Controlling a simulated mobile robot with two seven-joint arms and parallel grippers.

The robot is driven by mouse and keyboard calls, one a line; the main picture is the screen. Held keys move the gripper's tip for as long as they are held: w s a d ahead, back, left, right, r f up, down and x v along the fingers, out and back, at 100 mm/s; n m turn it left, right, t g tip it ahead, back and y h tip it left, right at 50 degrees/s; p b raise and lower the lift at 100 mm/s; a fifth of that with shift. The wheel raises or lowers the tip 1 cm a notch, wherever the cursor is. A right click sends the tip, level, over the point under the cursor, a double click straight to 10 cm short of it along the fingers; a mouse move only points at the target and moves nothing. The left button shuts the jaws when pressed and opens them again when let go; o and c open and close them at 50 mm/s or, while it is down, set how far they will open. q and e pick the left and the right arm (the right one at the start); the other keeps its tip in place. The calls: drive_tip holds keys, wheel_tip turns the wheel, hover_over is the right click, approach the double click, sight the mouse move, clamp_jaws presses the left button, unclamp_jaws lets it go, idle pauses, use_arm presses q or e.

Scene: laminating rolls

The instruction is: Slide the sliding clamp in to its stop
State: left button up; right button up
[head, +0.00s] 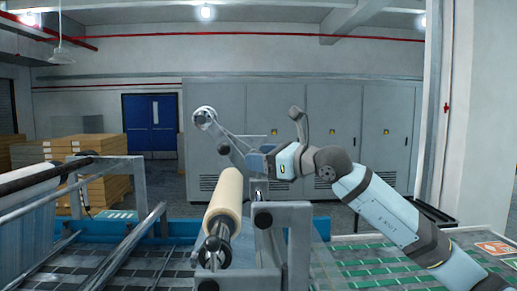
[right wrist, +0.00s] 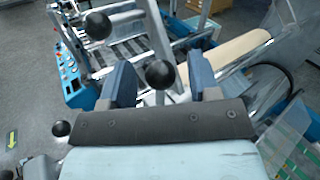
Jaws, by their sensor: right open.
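My right gripper (head: 256,163) is open above and behind the cream film roll (head: 225,192) in the head view. In the right wrist view its two blue fingers (right wrist: 162,82) stand apart. A black ball knob (right wrist: 160,74) on a grey lever shows between them; I cannot tell whether they touch it. The roll sits on a shaft with a metal chuck (head: 214,247) at its near end. A grey bracket with a black knob (head: 263,219) stands just right of the roll. I cannot tell for sure which part is the sliding clamp. My left gripper is not in view.
Metal rails and rollers (head: 110,250) lie at the left. A green-striped belt (head: 385,268) lies at the right. Grey cabinets (head: 345,130) and stacked boxes (head: 85,150) stand behind. The right wrist view shows another black knob (right wrist: 98,25) and a blue control panel (right wrist: 72,78).

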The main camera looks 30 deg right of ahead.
drive_tip(key=shift+w+a, duration=0.2)
drive_tip(key=shift+w, duration=0.25)
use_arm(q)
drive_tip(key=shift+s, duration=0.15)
use_arm(e)
drive_tip(key=shift+c, duration=0.4)
